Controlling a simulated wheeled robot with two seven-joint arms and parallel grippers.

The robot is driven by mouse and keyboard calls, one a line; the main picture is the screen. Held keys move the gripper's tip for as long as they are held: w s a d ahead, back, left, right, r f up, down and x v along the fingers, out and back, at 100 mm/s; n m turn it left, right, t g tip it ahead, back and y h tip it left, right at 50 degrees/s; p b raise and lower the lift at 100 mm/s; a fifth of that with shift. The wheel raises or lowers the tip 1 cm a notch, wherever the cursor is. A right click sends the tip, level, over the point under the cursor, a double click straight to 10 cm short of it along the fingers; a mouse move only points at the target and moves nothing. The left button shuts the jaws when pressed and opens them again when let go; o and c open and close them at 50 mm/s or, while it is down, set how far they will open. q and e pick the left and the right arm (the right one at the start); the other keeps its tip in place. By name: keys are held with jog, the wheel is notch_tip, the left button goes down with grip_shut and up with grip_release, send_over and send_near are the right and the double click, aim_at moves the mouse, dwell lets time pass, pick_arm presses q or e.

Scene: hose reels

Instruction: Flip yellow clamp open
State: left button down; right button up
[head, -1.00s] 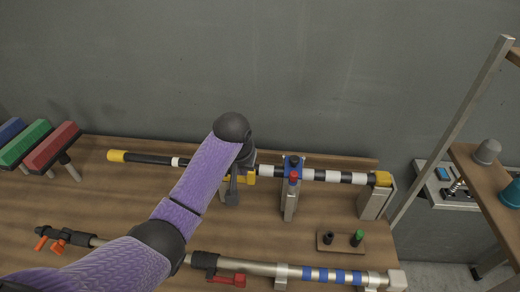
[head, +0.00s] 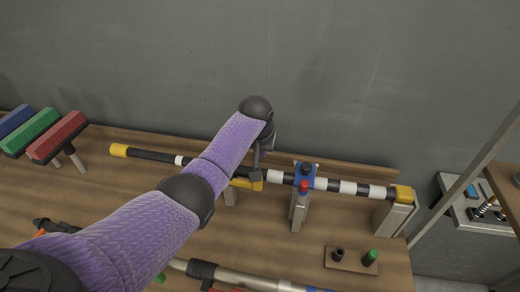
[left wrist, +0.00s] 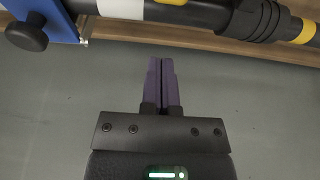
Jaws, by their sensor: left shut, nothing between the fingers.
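The yellow clamp (head: 242,183) sits on the black-and-white banded pole (head: 150,154) on the bench, left of the blue bracket (head: 307,172). It is partly hidden behind my left gripper (head: 257,176). The gripper's tips overlap the clamp's right end; I cannot tell whether they touch it. In the left wrist view the fingers (left wrist: 161,70) are shut with nothing between them, below the pole. That view also shows the blue bracket (left wrist: 40,18) at upper left and yellow parts at the top and upper right; which is the clamp is unclear. My right gripper does not show.
A second silver pole (head: 240,279) lies nearer me, partly behind my left arm. A small board with black and green knobs (head: 352,260) lies at right front. The grey wall is behind the bench.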

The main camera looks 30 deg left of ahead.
aim_at(244, 181)
pick_arm(q)
jog(key=s+f+p, duration=0.1)
jog(key=s+f, duration=0.1)
jog(key=shift+s+d+f+p, duration=0.1)
jog(key=shift+d+f+p, duration=0.2)
jog(key=shift+p, duration=0.1)
jog(key=shift+s+d+f, duration=0.1)
jog(key=shift+s+f, duration=0.1)
jog(key=shift+s, duration=0.15)
